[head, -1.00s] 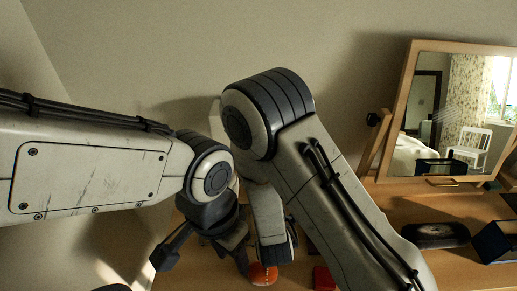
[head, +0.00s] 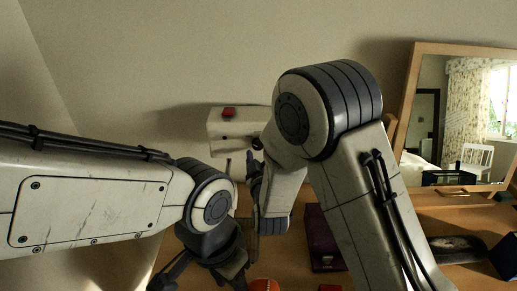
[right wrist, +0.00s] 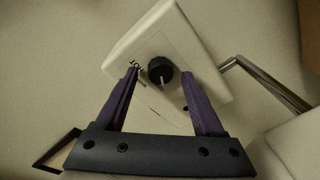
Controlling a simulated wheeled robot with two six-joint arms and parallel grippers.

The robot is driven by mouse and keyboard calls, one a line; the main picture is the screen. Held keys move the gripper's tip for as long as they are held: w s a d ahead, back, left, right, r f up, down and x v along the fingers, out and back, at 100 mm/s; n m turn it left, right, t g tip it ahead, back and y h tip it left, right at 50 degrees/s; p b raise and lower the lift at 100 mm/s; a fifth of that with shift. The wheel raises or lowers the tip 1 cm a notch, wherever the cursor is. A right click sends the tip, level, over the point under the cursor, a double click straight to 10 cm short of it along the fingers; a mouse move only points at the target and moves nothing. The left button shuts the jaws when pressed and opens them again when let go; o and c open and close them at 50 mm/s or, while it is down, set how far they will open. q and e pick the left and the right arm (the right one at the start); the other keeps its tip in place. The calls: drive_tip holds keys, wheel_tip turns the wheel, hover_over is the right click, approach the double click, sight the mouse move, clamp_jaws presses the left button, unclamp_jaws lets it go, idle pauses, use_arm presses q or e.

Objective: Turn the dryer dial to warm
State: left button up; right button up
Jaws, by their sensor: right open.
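The dryer (head: 229,130) is a white box on the wall, with a red part on its top. In the right wrist view its white face (right wrist: 180,40) shows tilted, with a round black dial (right wrist: 160,70). A pale mark on the dial points down in that view. In the head view my right gripper (head: 256,168) is partly hidden beside the dryer. My left gripper (head: 204,280) is low, with fingers spread.
A wooden table holds a framed mirror (head: 409,120) at right, a dark purple box (head: 320,240), an orange ball-like object (head: 264,285) and a dark oval item (head: 458,248). In the right wrist view, a metal bar (right wrist: 270,90) lies right of the dryer.

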clamp_jaws()
drive_tip(key=shift+f+m+b, duration=0.2)
drive_tip(key=shift+m+b, duration=0.3)
drive_tip(key=shift+b, duration=0.5)
drive_tip(key=m+t+b, duration=0.1)
drive_tip(key=m+b, duration=0.7)
drive_tip(key=b, duration=0.3)
drive_tip(key=shift+f+m+b, duration=0.15)
drive_tip(key=shift+m+b, duration=0.15)
drive_tip(key=shift+b, duration=0.1)
drive_tip(key=shift+r+m+h+b, duration=0.2)
drive_tip(key=shift+m+h+b, duration=0.2)
drive_tip(key=shift+m+b, duration=1.1)
unclamp_jaws()
